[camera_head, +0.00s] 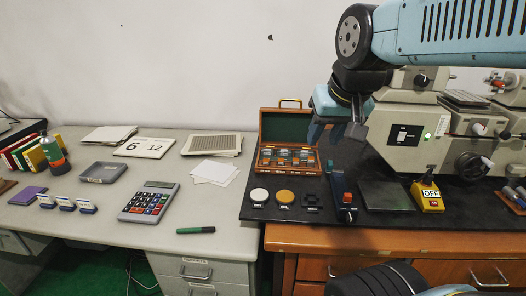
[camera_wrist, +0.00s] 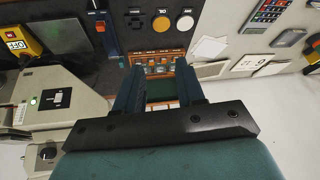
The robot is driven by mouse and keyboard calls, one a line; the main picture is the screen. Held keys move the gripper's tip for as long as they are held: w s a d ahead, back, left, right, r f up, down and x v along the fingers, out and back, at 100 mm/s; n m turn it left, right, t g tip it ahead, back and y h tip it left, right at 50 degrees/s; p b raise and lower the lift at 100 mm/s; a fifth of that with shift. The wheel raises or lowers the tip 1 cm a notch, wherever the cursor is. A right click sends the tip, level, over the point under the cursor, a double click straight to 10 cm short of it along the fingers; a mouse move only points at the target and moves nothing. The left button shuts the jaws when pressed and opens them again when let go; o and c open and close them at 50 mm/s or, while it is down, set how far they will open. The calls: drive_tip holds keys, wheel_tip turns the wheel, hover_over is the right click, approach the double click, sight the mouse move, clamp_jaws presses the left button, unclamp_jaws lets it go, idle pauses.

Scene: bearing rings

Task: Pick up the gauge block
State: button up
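An open wooden case (camera_head: 263,160) with a green-lined, raised lid stands at the back of the black mat. Several small metal gauge blocks (camera_head: 288,156) sit in its tray; I cannot tell which single one the task means. In the wrist view the gauge blocks (camera_wrist: 160,66) show beyond and between my fingers. My gripper (camera_head: 322,138) is above the case's right side, pointing down, apart from the blocks. In the wrist view my gripper (camera_wrist: 160,72) has its fingers spread with nothing held between them. My fingers cover part of the case in both views.
A grey machine (camera_head: 405,140) stands close to the right. A calculator (camera_head: 149,201) and papers (camera_head: 212,145) are on the left desk.

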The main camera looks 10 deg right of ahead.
drive_tip(key=w+r+m+g, duration=0.2)
drive_tip(key=w+m, duration=0.3)
drive_tip(key=w, duration=0.7)
drive_tip(key=m+g+h, duration=0.2)
drive_tip(key=m+g, duration=0.2)
drive_tip(key=m, duration=1.1)
hover_over(267, 149)
drive_tip(key=a, duration=0.2)
wheel_tip(267, 149, down, 18)
drive_tip(key=f, duration=0.4)
drive_tip(key=d+f, duration=0.1)
drive_tip(key=f, duration=0.8)
drive_tip(key=shift+s+d+f, duration=0.15)
drive_tip(key=shift+d, duration=0.25)
drive_tip(key=shift+c, duration=0.2)
clamp_jaws()
